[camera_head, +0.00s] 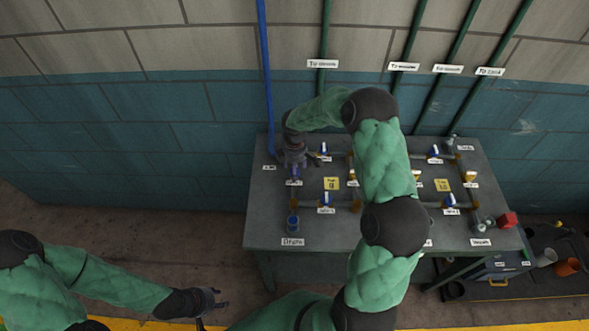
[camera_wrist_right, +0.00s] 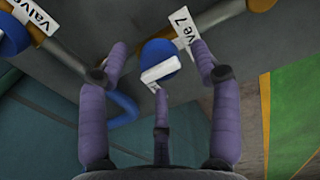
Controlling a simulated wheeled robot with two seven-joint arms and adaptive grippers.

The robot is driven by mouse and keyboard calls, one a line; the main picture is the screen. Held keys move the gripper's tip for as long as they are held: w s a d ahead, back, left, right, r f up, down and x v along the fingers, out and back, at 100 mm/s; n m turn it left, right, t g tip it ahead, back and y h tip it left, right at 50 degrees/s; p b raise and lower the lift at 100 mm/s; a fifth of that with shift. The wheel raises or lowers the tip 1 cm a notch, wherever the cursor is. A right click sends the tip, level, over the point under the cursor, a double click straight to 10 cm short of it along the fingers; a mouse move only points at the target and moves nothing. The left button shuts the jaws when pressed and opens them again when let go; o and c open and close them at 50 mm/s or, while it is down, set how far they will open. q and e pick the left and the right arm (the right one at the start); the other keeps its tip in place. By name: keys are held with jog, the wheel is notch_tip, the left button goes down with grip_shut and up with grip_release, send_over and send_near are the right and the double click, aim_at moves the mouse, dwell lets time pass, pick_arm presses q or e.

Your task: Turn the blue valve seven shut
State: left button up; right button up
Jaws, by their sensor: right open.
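The blue valve seven (camera_wrist_right: 160,62) has a white bar handle and sits beside a white label ending in "ve 7" (camera_wrist_right: 188,28) in the right wrist view. My right gripper (camera_wrist_right: 160,78) is open, with its purple fingers spread around the valve's handle; I cannot tell whether they touch it. In the head view my right gripper (camera_head: 295,160) points down at the table's left part and partly hides the blue valve (camera_head: 295,172). My left gripper (camera_head: 221,299) is empty, at the lower left, away from the table, with its fingers apparently apart.
The grey table (camera_head: 265,225) bears pipes and several other blue valves, one at the front left (camera_head: 293,221). My right arm hides its middle. A blue pipe (camera_head: 265,70) runs down the wall behind.

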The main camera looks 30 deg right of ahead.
jog(key=shift+f, duration=0.4)
jog(key=c, duration=1.2)
jog(key=shift+o, duration=0.2)
